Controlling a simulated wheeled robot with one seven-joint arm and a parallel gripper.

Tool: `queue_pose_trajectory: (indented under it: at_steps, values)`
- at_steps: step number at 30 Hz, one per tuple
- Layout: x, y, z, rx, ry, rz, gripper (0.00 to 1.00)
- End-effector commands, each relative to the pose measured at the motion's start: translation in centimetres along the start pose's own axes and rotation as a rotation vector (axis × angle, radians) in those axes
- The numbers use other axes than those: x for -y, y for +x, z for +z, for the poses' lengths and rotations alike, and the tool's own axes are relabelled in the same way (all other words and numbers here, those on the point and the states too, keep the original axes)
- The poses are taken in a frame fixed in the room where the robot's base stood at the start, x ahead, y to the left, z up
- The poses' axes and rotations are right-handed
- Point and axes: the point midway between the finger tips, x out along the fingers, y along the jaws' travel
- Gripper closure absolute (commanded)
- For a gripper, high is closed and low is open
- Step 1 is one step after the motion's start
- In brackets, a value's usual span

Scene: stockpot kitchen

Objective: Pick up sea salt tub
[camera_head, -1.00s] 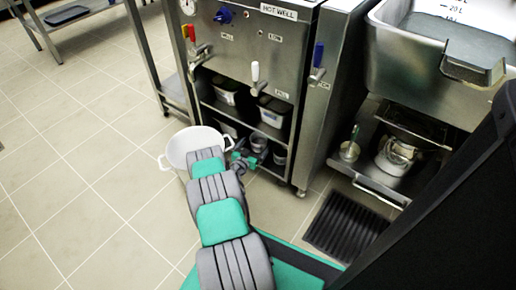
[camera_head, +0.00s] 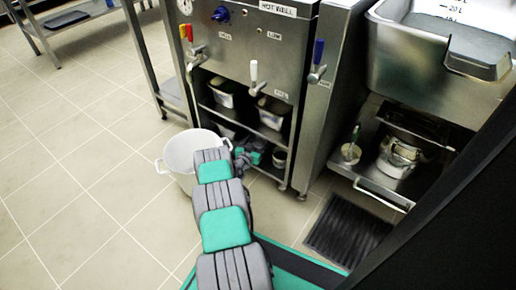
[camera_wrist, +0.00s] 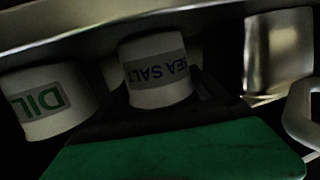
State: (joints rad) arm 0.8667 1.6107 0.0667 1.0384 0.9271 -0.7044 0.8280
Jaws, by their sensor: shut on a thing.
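The sea salt tub (camera_wrist: 158,73) is a small white tub with a grey label that reads SEA SALT upside down in the wrist view. My gripper (camera_wrist: 163,103) is shut on it, with dark fingers at its lower part. In the head view my gripper (camera_head: 246,157) reaches into the lower shelf space of the steel hot well unit, and the tub cannot be made out there. A similar white tub with a green DIL label (camera_wrist: 42,103) stands just left of the held tub in the wrist view.
A steel shelf edge (camera_wrist: 105,24) runs close above the tubs. A white two-handled pot (camera_head: 180,150) stands on the floor left of my arm. Another small container (camera_head: 279,157) is on the lower shelf. A metal vessel (camera_wrist: 279,55) is at right. The floor at left is clear.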

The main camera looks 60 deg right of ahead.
Motion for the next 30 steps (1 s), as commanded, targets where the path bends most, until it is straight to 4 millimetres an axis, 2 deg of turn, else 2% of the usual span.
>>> queue_pose_trajectory:
  at_steps: [1, 12, 22, 30]
  values:
    - [0.0, 0.0, 0.0, 0.001, 0.0, 0.0, 0.43]
    - [0.0, 0.0, 0.0, -0.001, 0.0, 0.0, 0.72]
    - [0.0, -0.1, -0.7, -0.001, 0.001, 0.0, 0.72]
    - [0.0, -0.6, -4.3, -0.002, 0.001, 0.001, 0.72]
